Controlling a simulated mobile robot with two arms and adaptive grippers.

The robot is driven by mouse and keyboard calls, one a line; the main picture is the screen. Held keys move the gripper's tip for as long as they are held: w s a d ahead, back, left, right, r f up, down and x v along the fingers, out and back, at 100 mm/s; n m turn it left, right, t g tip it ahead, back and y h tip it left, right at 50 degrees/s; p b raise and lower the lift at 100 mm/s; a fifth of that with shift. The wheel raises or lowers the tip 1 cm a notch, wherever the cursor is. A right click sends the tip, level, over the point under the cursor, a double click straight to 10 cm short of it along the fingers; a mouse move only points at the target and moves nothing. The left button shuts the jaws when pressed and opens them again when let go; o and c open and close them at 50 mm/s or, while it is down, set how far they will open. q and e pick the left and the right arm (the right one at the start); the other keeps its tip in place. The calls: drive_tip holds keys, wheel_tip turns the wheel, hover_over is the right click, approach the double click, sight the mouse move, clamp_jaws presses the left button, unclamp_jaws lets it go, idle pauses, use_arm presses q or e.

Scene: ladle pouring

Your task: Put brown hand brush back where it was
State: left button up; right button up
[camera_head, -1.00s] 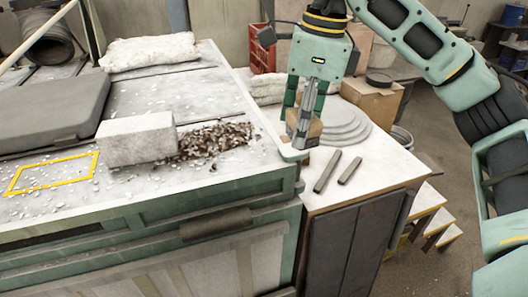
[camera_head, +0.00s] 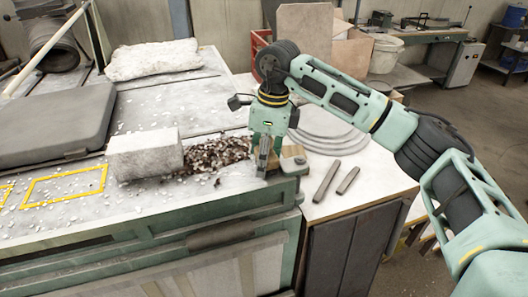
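The brown hand brush (camera_head: 291,158) shows only as a small brown block at the right corner of the workbench, partly hidden by my gripper. My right gripper (camera_head: 267,165) comes down from above at that corner. Its fingers appear closed on the brush, which sits low at the bench edge; I cannot tell whether it touches the top. Its bristles are hidden. My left gripper is not in view.
A pile of dark and pale chips (camera_head: 215,154) lies left of the gripper, beside a pale block (camera_head: 145,154). A yellow outlined rectangle (camera_head: 65,186) marks the bench. Two grey bars (camera_head: 326,181) lie on the side table near stacked round discs (camera_head: 335,135).

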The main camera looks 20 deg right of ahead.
drive_tip(key=shift+a+f, duration=0.1)
drive_tip(key=shift+f, duration=0.1)
drive_tip(key=o, duration=1)
drive_tip(key=shift+r, duration=0.15)
drive_tip(key=shift+r, duration=0.2)
drive_tip(key=r+b, duration=0.1)
drive_tip(key=r, duration=0.2)
drive_tip(key=r+b, duration=0.1)
drive_tip(key=r, duration=0.3)
drive_tip(key=d+r+b, duration=0.1)
drive_tip(key=r, duration=0.2)
drive_tip(key=shift+s+d+r+b, duration=0.1)
drive_tip(key=shift+s+r+b, duration=0.2)
drive_tip(key=shift+b, duration=0.1)
drive_tip(key=shift+r, duration=0.55)
drive_tip(key=shift+d+f, duration=0.1)
